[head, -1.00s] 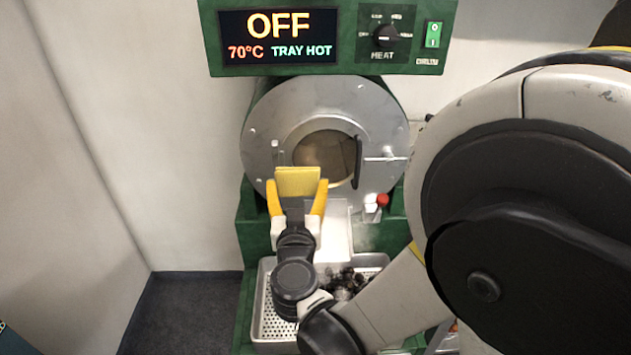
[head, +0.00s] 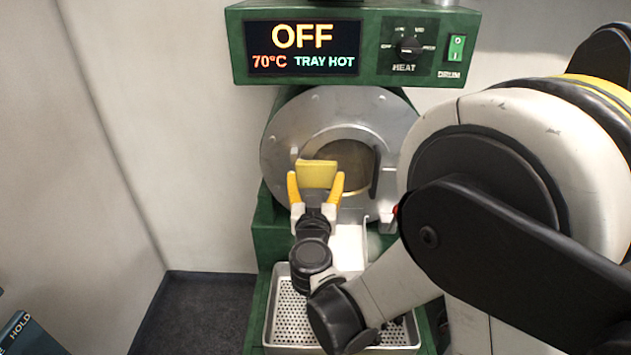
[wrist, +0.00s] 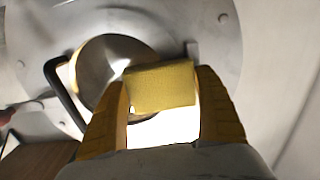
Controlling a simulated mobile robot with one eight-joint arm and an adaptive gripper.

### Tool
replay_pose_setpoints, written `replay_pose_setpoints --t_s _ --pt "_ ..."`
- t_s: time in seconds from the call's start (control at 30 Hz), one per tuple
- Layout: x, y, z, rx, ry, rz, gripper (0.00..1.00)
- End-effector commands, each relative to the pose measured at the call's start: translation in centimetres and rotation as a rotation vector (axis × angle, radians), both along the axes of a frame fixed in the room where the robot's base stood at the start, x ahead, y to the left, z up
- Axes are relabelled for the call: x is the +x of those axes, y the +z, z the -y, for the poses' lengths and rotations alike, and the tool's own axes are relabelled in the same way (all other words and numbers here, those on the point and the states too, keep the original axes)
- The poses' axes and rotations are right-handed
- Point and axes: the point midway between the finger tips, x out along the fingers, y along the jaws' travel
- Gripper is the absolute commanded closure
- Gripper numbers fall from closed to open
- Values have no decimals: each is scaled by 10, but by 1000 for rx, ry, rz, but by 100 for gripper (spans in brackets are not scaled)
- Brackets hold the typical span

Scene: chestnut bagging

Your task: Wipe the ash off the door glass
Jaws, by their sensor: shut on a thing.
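The round door glass (head: 350,170) sits in the middle of the metal drum door (head: 300,115). It looks brownish and dull; in the wrist view the glass (wrist: 108,62) is partly hidden behind the sponge and a finger. My gripper (head: 316,180) is shut on a yellow sponge (head: 317,173), which stands out between the yellow fingertips. In the wrist view the sponge (wrist: 162,87) overlaps the lower right edge of the glass. I cannot tell whether it touches the door.
A dark door handle (head: 375,172) stands right of the glass. A perforated metal tray (head: 285,300) lies below; the panel (head: 303,48) reads OFF, 70°C, TRAY HOT. My arm covers the right side. A dark box marked HOLD (head: 22,330) is at lower left.

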Motion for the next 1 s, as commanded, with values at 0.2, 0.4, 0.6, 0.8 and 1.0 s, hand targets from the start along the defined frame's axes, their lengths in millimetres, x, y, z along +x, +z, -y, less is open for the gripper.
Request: replay_pose_setpoints --t_s 0.2,0.4,0.6,0.8,1.0 --pt "0 0 0 0 0 0 43" --pt "0 0 0 0 0 0 43" --pt "4 0 0 0 0 0 43" --pt "8 0 0 0 1 0 43" --pt "12 0 0 0 1 0 43"
